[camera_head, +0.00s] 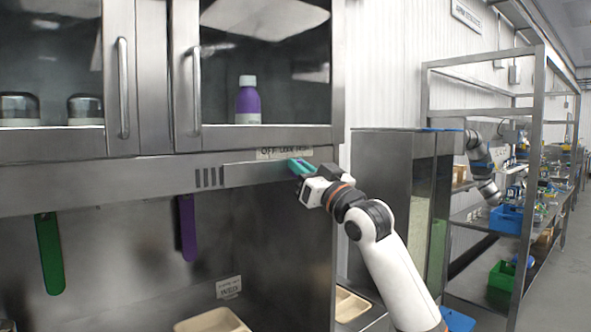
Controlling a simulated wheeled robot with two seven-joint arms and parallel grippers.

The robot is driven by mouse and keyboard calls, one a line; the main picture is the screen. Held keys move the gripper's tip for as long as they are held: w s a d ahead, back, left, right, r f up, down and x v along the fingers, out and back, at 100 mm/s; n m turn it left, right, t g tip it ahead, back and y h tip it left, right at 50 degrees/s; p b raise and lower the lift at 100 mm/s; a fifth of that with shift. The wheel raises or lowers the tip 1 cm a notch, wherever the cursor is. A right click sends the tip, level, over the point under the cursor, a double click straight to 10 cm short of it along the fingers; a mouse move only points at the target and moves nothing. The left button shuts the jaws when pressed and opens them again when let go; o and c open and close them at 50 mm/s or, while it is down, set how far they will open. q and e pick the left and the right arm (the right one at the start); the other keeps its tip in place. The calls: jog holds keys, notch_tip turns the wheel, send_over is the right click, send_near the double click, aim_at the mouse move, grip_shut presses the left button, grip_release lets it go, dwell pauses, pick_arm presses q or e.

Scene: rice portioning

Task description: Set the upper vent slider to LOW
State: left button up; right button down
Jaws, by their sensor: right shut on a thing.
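The vent slider (299,163) is a small teal-green handle on the steel strip (250,172) below the upper cabinet. A label (284,153) with small print, starting with OFF, sits just above it. My right gripper (302,171) is at the right part of the strip, shut on the slider. The fingers partly hide the slider, and its exact setting against the label cannot be read. Vent slots (209,178) show to the left on the strip. My left gripper is out of the picture.
Cabinet doors with handles (196,92) are above the strip. A green strip (49,253) and a purple strip (187,228) hang below it. Beige trays (213,321) stand at the bottom. A metal rack with blue (506,219) and green bins (502,276) is at the right.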

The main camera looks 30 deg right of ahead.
jog(key=shift+a+f, duration=0.1)
jog(key=shift+a, duration=0.2)
jog(key=c, duration=1.8)
grip_release()
jog(key=shift+a, duration=0.3)
jog(key=o, duration=0.3)
jog(key=shift+a, duration=0.15)
jog(key=shift+o, duration=0.3)
jog(key=shift+d, duration=0.3)
jog(key=shift+s+f+b, duration=0.2)
jog(key=shift+s+b, duration=0.15)
jog(key=shift+s, duration=0.05)
pick_arm(q)
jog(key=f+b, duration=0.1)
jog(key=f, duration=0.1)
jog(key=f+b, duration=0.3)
jog(key=b, duration=0.1)
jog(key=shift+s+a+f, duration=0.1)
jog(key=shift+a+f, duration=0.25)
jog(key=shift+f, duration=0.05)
pick_arm(e)
jog(key=v, duration=1.1)
